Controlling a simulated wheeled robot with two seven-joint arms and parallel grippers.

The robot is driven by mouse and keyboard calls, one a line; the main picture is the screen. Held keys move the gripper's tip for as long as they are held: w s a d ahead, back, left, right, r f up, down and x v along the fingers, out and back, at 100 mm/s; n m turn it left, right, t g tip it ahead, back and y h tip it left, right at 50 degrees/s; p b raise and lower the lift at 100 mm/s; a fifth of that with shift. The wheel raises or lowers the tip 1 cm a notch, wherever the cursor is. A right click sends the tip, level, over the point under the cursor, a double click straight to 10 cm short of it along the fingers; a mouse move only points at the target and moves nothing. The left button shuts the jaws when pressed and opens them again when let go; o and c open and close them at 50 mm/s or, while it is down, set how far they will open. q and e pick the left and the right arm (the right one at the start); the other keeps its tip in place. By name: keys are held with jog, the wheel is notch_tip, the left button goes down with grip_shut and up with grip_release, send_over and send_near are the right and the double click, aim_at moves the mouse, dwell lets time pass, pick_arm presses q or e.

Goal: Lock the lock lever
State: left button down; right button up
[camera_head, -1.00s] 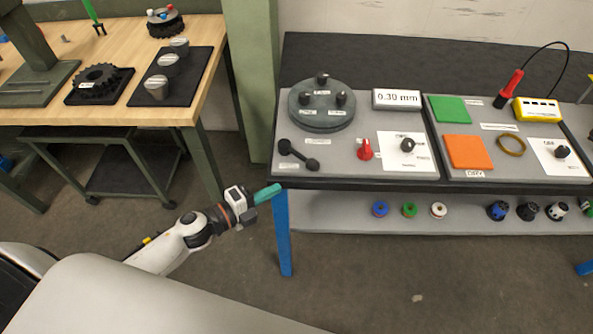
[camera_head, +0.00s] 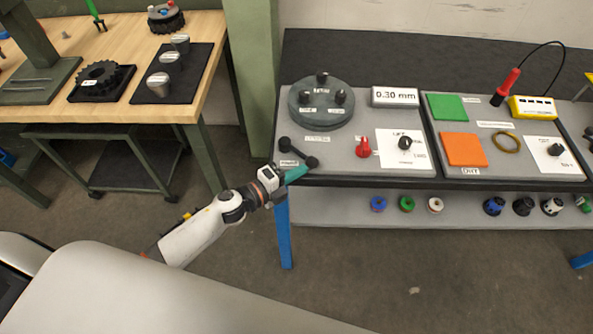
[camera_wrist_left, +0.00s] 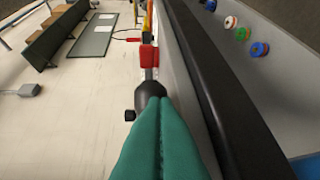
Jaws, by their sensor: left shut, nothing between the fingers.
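A black lever (camera_head: 298,153) with a ball at each end lies near the front left corner of the grey panel; I cannot read its label, so I cannot tell if it is the lock lever. My left gripper (camera_head: 298,174), with teal fingers, is shut and empty at the panel's front edge, close to the lever's front ball. In the left wrist view, the shut fingertips (camera_wrist_left: 158,101) are right before a dark rounded part (camera_wrist_left: 149,92), partly hidden; contact cannot be told. A red knob (camera_head: 363,147) stands to the right. My right gripper is not in view.
A round grey fixture (camera_head: 320,118) with black knobs sits behind the lever. A display reading 0.30 mm (camera_head: 395,97) and a black knob on a white plate (camera_head: 405,143) are to the right. Coloured spools (camera_head: 407,204) stand on the lower shelf. Floor in front is clear.

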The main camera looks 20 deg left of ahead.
aim_at(317, 159)
pick_arm(q)
jog(key=shift+d, duration=0.1)
jog(key=n+y, duration=0.1)
jog(key=w+d+n+t+y, duration=0.1)
jog(key=y, duration=0.1)
jog(key=shift+w+d+t, duration=0.2)
jog(key=shift+d+t, duration=0.05)
jog(key=shift+t, duration=0.05)
jog(key=n+y+b, duration=0.1)
jog(key=w+d+n+y+b, duration=0.1)
jog(key=w+n+t+y+b, duration=0.1)
jog(key=y, duration=0.1)
jog(key=shift+w+d+f+n, duration=0.1)
jog(key=shift+d+n, duration=0.15)
jog(key=shift+n, duration=0.05)
jog(key=shift+w+d+y, duration=0.15)
jog(key=shift+w+y, duration=0.25)
jog(key=shift+w, duration=0.1)
jog(key=shift+w+b, duration=0.35)
jog(key=shift+w, duration=0.2)
jog(key=shift+w+d+r, duration=0.1)
jog(key=shift+d+r, duration=0.05)
jog(key=shift+r, duration=0.2)
